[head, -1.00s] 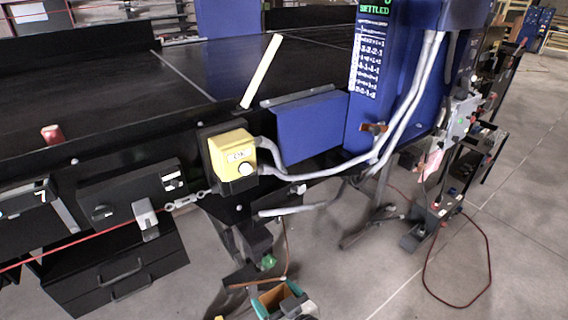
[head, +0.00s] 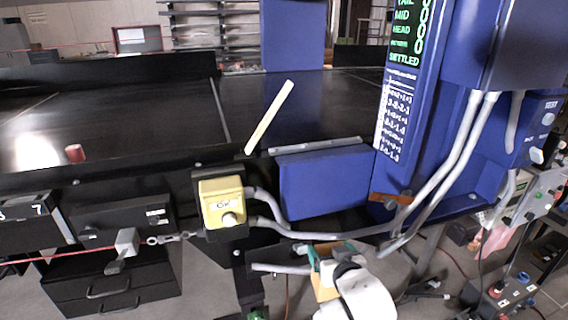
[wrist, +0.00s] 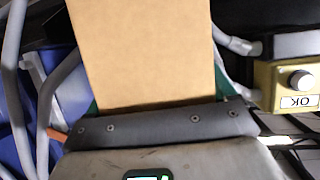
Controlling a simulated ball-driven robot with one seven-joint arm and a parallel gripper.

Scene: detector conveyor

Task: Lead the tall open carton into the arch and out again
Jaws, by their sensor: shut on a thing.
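The brown cardboard carton (wrist: 145,50) fills the upper middle of the wrist view. My gripper (wrist: 156,95) is shut on it, with green fingers showing at both sides. In the head view the carton (head: 325,292) is small and low, in front of the conveyor's near side and below belt level, partly hidden by my white wrist. Its open top cannot be made out. The blue arch (head: 405,100) stands over the dark conveyor belt (head: 140,125), to the right of the carton, with a display and a printed list on its near post.
A pale bar (head: 268,118) slants up at the belt's near edge. A yellow button box (head: 222,203), grey cables (head: 345,235) and a blue panel (head: 325,180) line the near side. A red piece (head: 75,153) lies at the belt's left near edge.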

